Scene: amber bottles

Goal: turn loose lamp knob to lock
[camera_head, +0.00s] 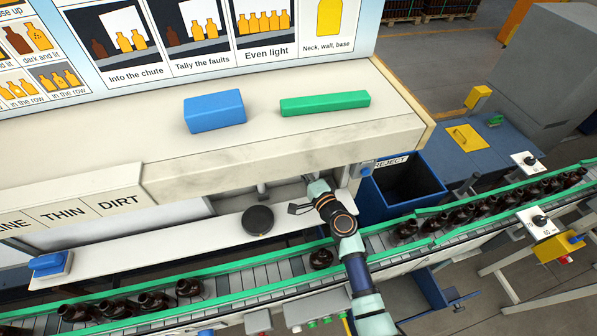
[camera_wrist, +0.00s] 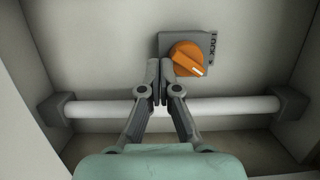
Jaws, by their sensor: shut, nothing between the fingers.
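An orange knob (camera_wrist: 188,60) sits on a grey square plate (camera_wrist: 165,42) on the pale back wall in the wrist view. Its white mark points to the lower right. Lettering that seems to read LOCK runs along the plate's right edge. My gripper (camera_wrist: 160,66) is shut and empty, its fingertips just left of the knob in the picture. I cannot tell whether they touch it. A white lamp tube (camera_wrist: 225,106) runs across below the plate, behind my fingers. In the head view my gripper (camera_head: 298,207) reaches under the overhanging shelf, and the knob is hidden.
Grey brackets (camera_wrist: 62,108) hold the tube's ends, with side walls close by. A black round object (camera_head: 258,220) stands on the ledge left of my gripper. A conveyor with several amber bottles (camera_head: 321,258) runs below my arm. A blue reject bin (camera_head: 434,193) is at right.

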